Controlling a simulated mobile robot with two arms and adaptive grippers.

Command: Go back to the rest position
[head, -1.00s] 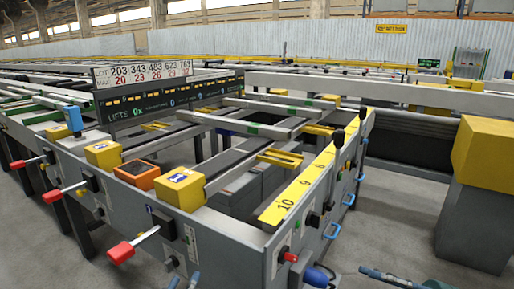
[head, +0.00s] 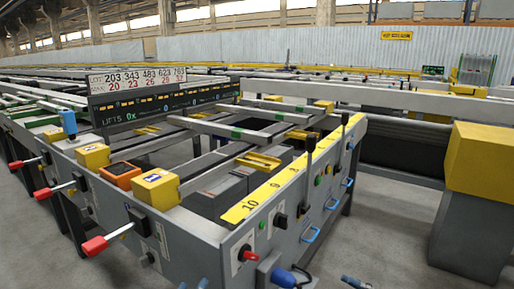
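Only the tips of my grippers show, at the bottom edge of the head view. My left gripper (head: 198,285) shows as small blue-grey tips low in front of the table's front panel. My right gripper (head: 356,283) shows as a blue and dark tip over the grey floor, right of the table's corner. Both are mostly cut off by the frame, so their opening cannot be told. I see nothing held in the visible parts.
The grey runout table (head: 205,232) fills the left and middle, with red-handled levers (head: 95,245) sticking out in front. A blue plug (head: 283,278) juts from its near corner. A yellow-topped block (head: 484,160) stands right. Grey floor (head: 385,225) lies clear between.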

